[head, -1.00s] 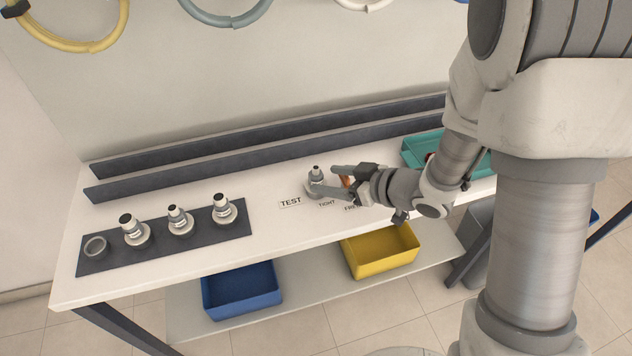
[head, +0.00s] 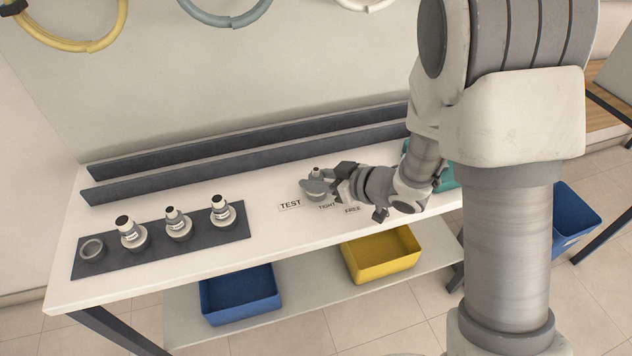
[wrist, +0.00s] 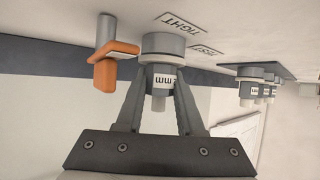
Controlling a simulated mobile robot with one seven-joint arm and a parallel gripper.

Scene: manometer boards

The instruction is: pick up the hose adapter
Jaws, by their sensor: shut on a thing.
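A hose adapter (wrist: 163,75), grey and white with a printed band and a narrow tip, stands at the bench's test spot. It also shows in the head view (head: 317,173), partly hidden by the fingers. My gripper (wrist: 160,95) is shut on this adapter, one finger on each side of its body. In the wrist view, which is upside down, its wide base appears to touch the bench, though I cannot tell for certain. Several similar pieces sit in a dark rack (head: 215,233) at the left; three stand with narrow tips beside an empty-looking ring.
An orange-handled part with a grey post (wrist: 113,62) stands close beside the adapter. Labels TEST (head: 290,204) and TIGHT (head: 327,206) lie on the white bench (head: 270,225). A teal tray (head: 445,177) is partly behind my arm. Blue (head: 240,294) and yellow (head: 382,254) bins sit below.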

